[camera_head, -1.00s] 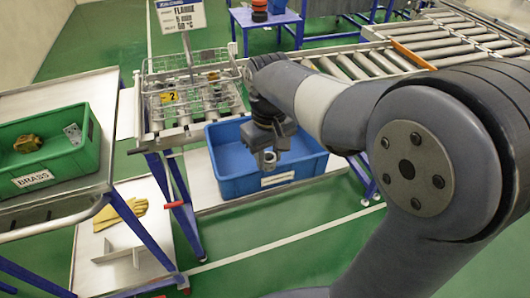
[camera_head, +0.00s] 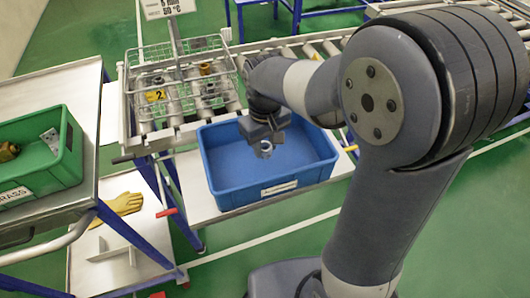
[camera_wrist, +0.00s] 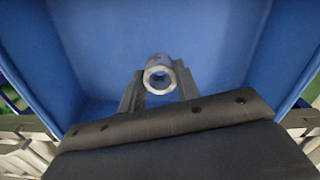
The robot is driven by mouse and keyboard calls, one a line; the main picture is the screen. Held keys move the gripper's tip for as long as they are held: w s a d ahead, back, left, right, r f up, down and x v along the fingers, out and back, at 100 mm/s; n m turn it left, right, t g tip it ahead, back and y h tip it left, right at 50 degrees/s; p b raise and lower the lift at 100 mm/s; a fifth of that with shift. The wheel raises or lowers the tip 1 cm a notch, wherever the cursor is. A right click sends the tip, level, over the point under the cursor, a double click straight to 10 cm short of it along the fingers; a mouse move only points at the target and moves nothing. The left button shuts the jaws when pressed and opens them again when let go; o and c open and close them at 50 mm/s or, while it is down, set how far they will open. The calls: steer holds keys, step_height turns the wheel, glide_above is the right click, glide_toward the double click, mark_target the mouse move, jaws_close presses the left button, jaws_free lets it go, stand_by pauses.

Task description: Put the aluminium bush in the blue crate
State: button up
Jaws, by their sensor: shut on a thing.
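The aluminium bush (camera_wrist: 160,76) is a short, silvery hollow cylinder. My gripper (camera_head: 264,146) is shut on it and holds it over the blue crate (camera_head: 218,180). The bush also shows at the gripper's tip in the head view (camera_head: 264,150). In the wrist view my gripper's fingers (camera_wrist: 160,92) stand on both sides of the bush, and the crate's blue inner wall (camera_wrist: 200,30) fills the background. The crate has a white label on its front. The part of the crate floor that shows looks empty; some of it is hidden behind my gripper and arm.
A wire basket (camera_head: 140,72) with several metal fittings stands on the roller conveyor behind. A green crate (camera_head: 70,160) with brass parts is on the table at left. Yellow gloves (camera_head: 122,204) lie on a lower shelf.

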mark_target(265, 155)
steer(key=shift+f, duration=2.05)
steer(key=shift+f, duration=0.1)
steer(key=o, duration=1)
step_height(265, 155, up, 12)
steer(key=shift+r, duration=0.15)
